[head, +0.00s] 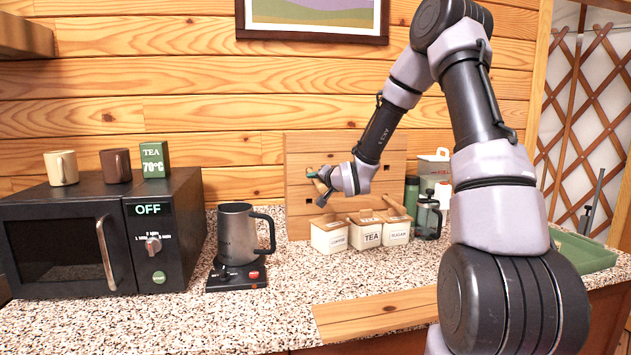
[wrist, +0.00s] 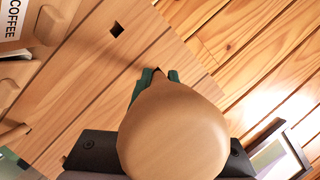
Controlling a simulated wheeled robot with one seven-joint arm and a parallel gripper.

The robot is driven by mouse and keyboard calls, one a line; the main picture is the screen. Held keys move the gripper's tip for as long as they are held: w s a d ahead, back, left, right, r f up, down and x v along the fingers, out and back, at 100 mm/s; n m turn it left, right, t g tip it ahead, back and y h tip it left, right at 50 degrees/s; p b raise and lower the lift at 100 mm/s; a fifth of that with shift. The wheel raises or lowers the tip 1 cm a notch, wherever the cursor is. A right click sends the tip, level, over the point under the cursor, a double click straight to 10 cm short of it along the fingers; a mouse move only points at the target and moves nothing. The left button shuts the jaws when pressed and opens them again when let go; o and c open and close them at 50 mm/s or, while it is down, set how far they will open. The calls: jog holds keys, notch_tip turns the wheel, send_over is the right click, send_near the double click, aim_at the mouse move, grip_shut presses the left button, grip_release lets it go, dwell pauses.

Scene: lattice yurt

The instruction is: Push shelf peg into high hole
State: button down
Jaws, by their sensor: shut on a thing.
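A pale wooden peg with a large rounded end (wrist: 172,130) fills the lower middle of the wrist view. It also shows small in the head view (head: 321,187). My gripper (head: 316,178) is shut on the peg in front of the wooden panel (head: 297,210). Its green fingertips (wrist: 156,76) show just beyond the peg's rounded end, which hides much of them. The panel also fills the left of the wrist view (wrist: 95,75). One dark square hole (wrist: 117,29) shows in it, up and left of the peg and apart from it. The peg's far end is hidden.
Coffee (head: 329,236), tea (head: 366,233) and sugar (head: 397,232) canisters stand below my gripper. A green bottle (head: 411,191) and a French press (head: 429,219) stand to their right. A kettle (head: 237,235) and microwave (head: 62,246) are left.

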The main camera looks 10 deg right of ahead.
jog(key=shift+w, duration=0.15)
jog(key=shift+s, duration=0.4)
jog(key=shift+w, duration=0.15)
dwell(1.5)
jog(key=shift+w, duration=0.25)
jog(key=shift+s, duration=0.1)
jog(key=shift+s, duration=0.3)
jog(key=shift+w+f, duration=0.1)
jog(key=shift+w, duration=3.9)
dwell(0.8)
